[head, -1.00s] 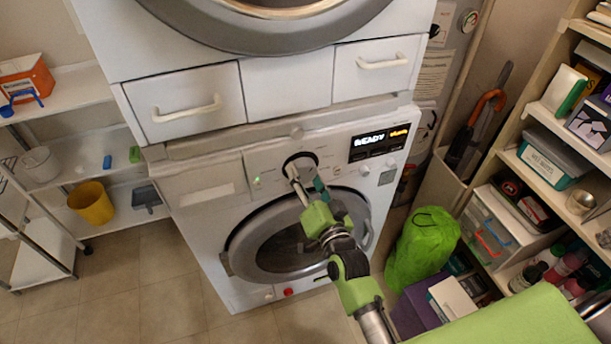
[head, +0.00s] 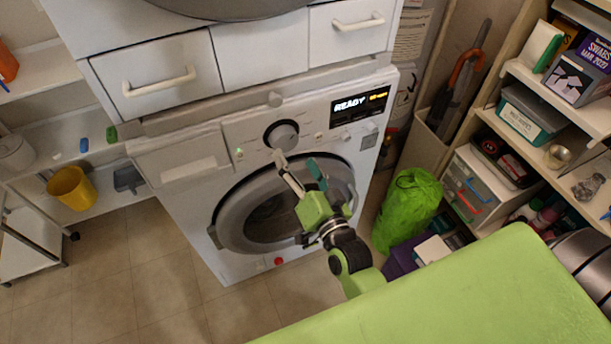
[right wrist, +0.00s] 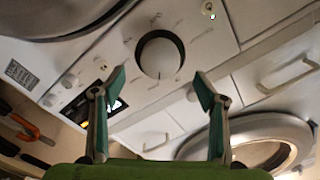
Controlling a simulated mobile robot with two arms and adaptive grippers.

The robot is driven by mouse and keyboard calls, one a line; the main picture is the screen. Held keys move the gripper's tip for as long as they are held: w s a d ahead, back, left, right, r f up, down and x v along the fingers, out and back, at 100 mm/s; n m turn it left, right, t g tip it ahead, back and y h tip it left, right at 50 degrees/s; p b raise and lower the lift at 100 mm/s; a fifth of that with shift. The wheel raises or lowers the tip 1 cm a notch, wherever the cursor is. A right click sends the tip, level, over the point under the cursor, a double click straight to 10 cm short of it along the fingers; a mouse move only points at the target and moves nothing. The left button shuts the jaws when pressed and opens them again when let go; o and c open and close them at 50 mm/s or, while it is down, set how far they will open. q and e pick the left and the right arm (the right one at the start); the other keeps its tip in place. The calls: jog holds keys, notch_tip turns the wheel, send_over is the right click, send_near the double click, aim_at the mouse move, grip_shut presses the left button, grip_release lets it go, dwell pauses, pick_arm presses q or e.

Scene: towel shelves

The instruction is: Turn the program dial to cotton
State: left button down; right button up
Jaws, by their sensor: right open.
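The program dial (head: 281,135) is a round silver knob with a dark ring on the white washing machine's (head: 190,172) control panel. The display (head: 360,104) right of it reads READY. In the right wrist view the dial (right wrist: 160,55) sits ahead of the fingertips, with small labels around it that are too small to read. My right gripper (head: 299,164) is open and empty, just below the dial and apart from it in the head view. Its two fingers also show in the right wrist view (right wrist: 160,84), spread to either side below the dial. My left gripper is out of view.
Drawers with handles (head: 158,82) sit above the panel. The round door (head: 265,215) is below the dial. A green bag (head: 407,210) and stocked shelves (head: 540,150) stand at the right; a yellow bucket (head: 72,188) is on the left shelf.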

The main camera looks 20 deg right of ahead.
jog(key=s, duration=0.5)
jog(key=shift+s, duration=0.25)
jog(key=s+a+f+n+g, duration=0.1)
jog(key=s+f+n+g, duration=0.2)
jog(key=f, duration=0.9)
jog(key=s+a+f+n+g+y, duration=0.1)
jog(key=s+f+g, duration=0.3)
jog(key=f, duration=0.8)
jog(key=s+a+f+n+g, duration=0.15)
jog(key=s+f, duration=0.35)
jog(key=f, duration=0.7)
jog(key=s+d+f+n+g, duration=0.1)
jog(key=s+d+f+g, duration=0.1)
jog(key=s+f, duration=0.3)
jog(key=s+d+f+n+g+h, duration=0.1)
jog(key=s+f, duration=0.5)
jog(key=s, duration=0.6)
jog(key=s+d+f+n+g, duration=0.2)
jog(key=s+d+f+g, duration=0.3)
jog(key=s, duration=0.4)
jog(key=shift+s+d+f+h, duration=0.3)
jog(key=shift+d+f, duration=0.4)
jog(key=shift+d, duration=0.15)
jog(key=shift+n+g, duration=0.25)
